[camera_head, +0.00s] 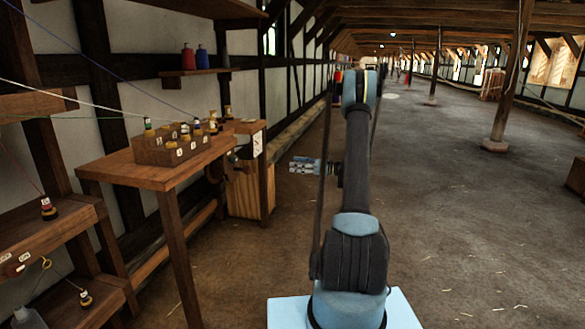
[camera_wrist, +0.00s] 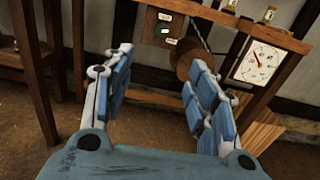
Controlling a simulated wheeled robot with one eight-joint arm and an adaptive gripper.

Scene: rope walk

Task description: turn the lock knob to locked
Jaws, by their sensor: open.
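My gripper (camera_wrist: 159,60) is open and empty in the wrist view, with blue-padded fingers on both sides. In the head view, my gripper (camera_head: 293,165) points left towards the wooden stand, with floor seen between them. The knob is not clear in the head view.
A brown wooden drum (camera_wrist: 187,62) and a white dial plate (camera_wrist: 258,61) are right of the panel; the dial also shows in the head view (camera_head: 257,144). A table (camera_head: 120,170) bears a compartmented box (camera_head: 152,153). Floor (camera_head: 460,200) to the right is open, with posts.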

